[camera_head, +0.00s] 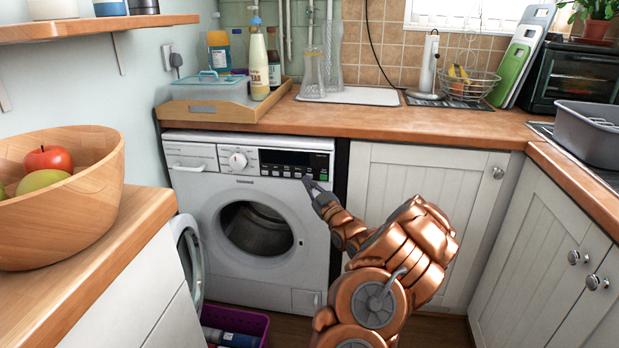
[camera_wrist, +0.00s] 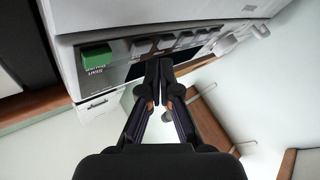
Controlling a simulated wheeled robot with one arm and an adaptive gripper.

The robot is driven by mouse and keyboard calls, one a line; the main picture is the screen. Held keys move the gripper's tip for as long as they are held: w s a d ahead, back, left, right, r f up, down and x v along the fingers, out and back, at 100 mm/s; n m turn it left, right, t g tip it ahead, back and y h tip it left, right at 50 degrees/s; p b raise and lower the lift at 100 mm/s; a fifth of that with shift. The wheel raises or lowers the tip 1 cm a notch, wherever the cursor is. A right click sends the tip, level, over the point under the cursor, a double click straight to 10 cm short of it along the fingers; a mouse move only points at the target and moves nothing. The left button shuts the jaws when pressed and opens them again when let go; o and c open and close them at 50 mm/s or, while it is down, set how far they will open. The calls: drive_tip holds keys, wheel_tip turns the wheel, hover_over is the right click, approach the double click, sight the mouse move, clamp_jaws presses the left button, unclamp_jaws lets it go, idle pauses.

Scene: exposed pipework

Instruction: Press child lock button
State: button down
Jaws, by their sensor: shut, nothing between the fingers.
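The white washing machine (camera_head: 250,268) stands under the wooden counter, with a black control panel (camera_head: 293,160) at its top right. A row of small grey buttons (camera_head: 287,173) runs along the panel's lower edge, ending in a green button. In the wrist view, the grey buttons (camera_wrist: 184,40) and the green start/pause button (camera_wrist: 97,57) show close up. I cannot read which grey button is the child lock. My gripper (camera_head: 308,180) is shut and empty at the row's right part. Its fingertips (camera_wrist: 160,66) are close to the grey buttons; contact cannot be told.
The washer's round door (camera_head: 188,258) hangs open at the left. A purple crate (camera_head: 236,322) sits on the floor below. A wooden counter with a fruit bowl (camera_head: 62,190) juts in at the left. White cabinets (camera_head: 420,215) stand at the right.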

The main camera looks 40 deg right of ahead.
drive_tip(key=shift+w+d, duration=0.1)
drive_tip(key=shift+d, duration=0.1)
drive_tip(key=shift+w+d, duration=0.1)
drive_tip(key=shift+d, duration=0.05)
drive_tip(key=shift+w+d, duration=0.2)
drive_tip(key=shift+d, duration=0.1)
idle(1.0)
drive_tip(key=shift+s+a, duration=0.1)
idle(0.3)
drive_tip(key=shift+s+a, duration=0.35)
drive_tip(key=shift+a, duration=0.2)
drive_tip(key=shift+b, duration=0.35)
drive_tip(key=shift+s+a+b, duration=0.7)
drive_tip(key=shift+s+a, duration=0.05)
drive_tip(key=shift+a, duration=0.3)
drive_tip(key=shift+s+a+b, duration=0.65)
drive_tip(key=shift+s+a, duration=0.05)
drive_tip(key=shift+a, duration=0.3)
